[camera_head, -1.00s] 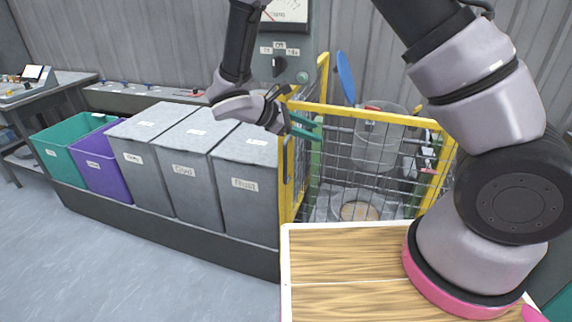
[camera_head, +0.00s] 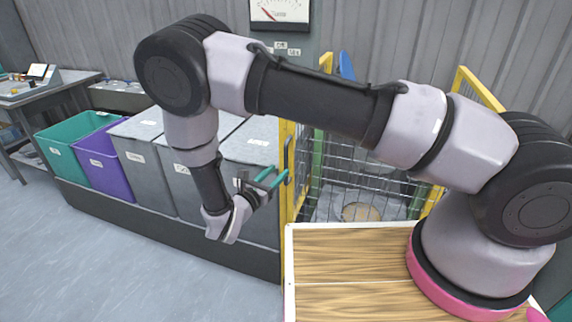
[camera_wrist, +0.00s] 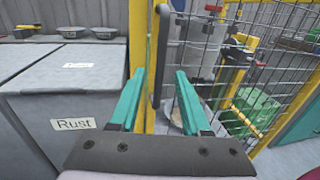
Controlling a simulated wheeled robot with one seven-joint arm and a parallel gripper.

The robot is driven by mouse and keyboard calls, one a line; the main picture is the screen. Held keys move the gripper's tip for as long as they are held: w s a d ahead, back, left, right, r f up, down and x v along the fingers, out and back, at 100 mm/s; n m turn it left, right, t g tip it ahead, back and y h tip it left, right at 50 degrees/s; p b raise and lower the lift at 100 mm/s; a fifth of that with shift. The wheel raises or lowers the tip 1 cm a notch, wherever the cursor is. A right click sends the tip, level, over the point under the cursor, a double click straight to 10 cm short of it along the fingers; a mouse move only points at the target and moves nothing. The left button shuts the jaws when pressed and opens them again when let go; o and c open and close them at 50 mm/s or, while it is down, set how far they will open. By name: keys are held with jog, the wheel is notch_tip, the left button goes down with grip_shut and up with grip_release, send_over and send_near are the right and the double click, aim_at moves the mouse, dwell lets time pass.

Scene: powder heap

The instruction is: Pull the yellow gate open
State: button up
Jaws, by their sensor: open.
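The yellow gate (camera_head: 284,207) is a yellow-framed wire mesh panel of the cage, partly hidden by my arm in the head view. A grey bar handle (camera_head: 288,150) stands upright on its yellow edge. My gripper (camera_head: 277,179) is open and empty, left of this edge, with its teal fingers pointing at the handle. In the wrist view the dark handle (camera_wrist: 162,55) shows in line with the gap between my two fingers (camera_wrist: 156,90). I cannot tell whether it is between the fingertips or just beyond them. The gate looks shut.
Grey lidded bins stand left of the gate; one labelled Rust (camera_wrist: 60,90) is close to my gripper. A purple bin (camera_head: 103,165) and a teal bin (camera_head: 65,150) are further left. A wooden table top (camera_head: 345,270) lies in front of the cage. The left floor is clear.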

aim_at(285, 165)
jog(key=x, duration=0.5)
jog(key=shift+w+d, duration=0.2)
jog(key=shift+w, duration=0.1)
grip_shut()
dwell(1.1)
